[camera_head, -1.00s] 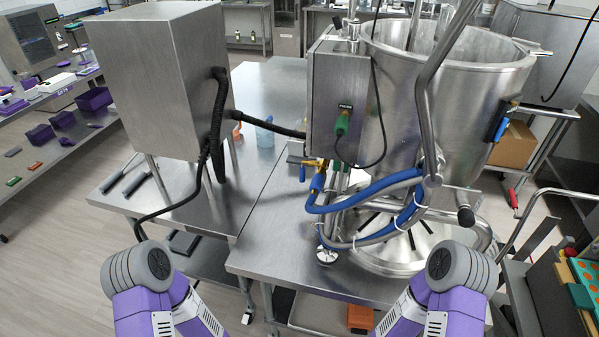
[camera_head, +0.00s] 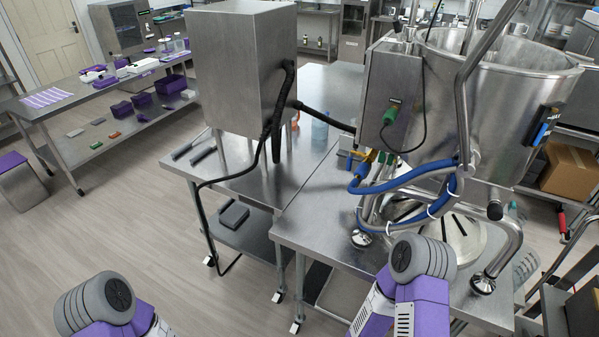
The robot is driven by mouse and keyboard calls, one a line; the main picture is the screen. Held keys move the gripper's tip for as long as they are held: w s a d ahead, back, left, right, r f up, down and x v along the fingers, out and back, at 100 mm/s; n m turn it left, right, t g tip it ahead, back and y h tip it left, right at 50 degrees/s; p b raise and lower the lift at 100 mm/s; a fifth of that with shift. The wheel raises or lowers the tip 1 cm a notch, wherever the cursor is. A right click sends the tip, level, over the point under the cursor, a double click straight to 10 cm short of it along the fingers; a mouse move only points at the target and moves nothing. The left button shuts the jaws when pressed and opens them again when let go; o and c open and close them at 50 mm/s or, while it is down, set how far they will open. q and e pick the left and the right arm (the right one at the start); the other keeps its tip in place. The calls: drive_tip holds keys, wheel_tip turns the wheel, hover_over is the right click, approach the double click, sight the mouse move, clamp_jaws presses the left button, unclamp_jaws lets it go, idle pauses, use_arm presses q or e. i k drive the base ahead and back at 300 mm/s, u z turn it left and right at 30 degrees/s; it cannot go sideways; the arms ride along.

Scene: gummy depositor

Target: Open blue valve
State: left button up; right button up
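The steel kettle (camera_head: 490,95) of the depositor stands on a steel table at the right. A small blue valve handle (camera_head: 349,161) with brass fittings shows below the control box, beside the blue hoses (camera_head: 410,180). A second blue handle (camera_head: 541,127) shows on the kettle's right side. I cannot tell which of the two is the blue valve of the task, or how far either is turned. Only grey and purple links of my two arms show at the bottom, apart from both handles. Neither gripper is in view.
The steel table (camera_head: 300,222) has its front edge before me. A steel cabinet (camera_head: 240,75) stands on the table to the left, with black cables. A shelf with purple bins (camera_head: 118,118) is at the far left. The floor (camera_head: 130,215) at left is clear.

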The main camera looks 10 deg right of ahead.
sight(349, 159)
drive_tip(key=u, duration=0.8)
drive_tip(key=i, duration=1)
drive_tip(key=z, duration=0.75)
